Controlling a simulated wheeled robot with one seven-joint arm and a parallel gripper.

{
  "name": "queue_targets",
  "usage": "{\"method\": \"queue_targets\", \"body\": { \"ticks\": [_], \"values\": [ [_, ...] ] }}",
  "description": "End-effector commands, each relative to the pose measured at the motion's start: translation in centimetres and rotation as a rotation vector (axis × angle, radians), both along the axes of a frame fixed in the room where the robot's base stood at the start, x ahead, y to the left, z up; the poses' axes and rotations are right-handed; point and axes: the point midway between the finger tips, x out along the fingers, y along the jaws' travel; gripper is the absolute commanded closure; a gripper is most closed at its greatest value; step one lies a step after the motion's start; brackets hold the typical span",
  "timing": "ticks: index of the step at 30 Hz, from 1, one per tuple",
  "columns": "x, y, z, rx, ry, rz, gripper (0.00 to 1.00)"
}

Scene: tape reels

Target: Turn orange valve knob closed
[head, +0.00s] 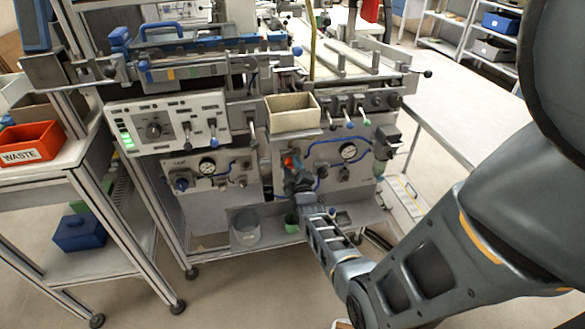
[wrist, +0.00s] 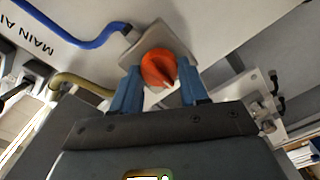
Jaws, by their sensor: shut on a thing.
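The orange valve knob (wrist: 158,68) sits on a square pale plate (wrist: 178,40) on the machine's panel. In the wrist view, my gripper (wrist: 160,88) has its two blue fingers on either side of the knob, shut on it. A pale pointer mark shows on the knob's face. In the head view the orange knob (head: 289,161) shows only in part, with my gripper (head: 291,176) in front of it at the lower panel.
A blue hose (wrist: 95,38) and a yellow hose (wrist: 80,85) run close to the knob. A beige bin (head: 292,112) juts out above my gripper.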

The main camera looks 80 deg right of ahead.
Motion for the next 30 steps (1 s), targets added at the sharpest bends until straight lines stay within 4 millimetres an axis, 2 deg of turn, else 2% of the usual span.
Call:
{"method": "queue_targets", "body": {
  "ticks": [2, 3, 10, 20, 30],
  "values": [
    [0.0, 0.1, -0.1, 0.001, 0.001, 0.001, 0.87],
    [0.0, 0.1, -0.1, 0.001, 0.001, 0.001, 0.54],
    [0.0, 0.0, -0.1, 0.001, 0.000, 0.001, 0.32],
    [-0.2, 0.4, 0.0, 0.001, 0.002, 0.001, 0.31],
    [-2.5, 4.9, 0.1, 0.003, 0.003, 0.004, 0.31]
  ]
}}
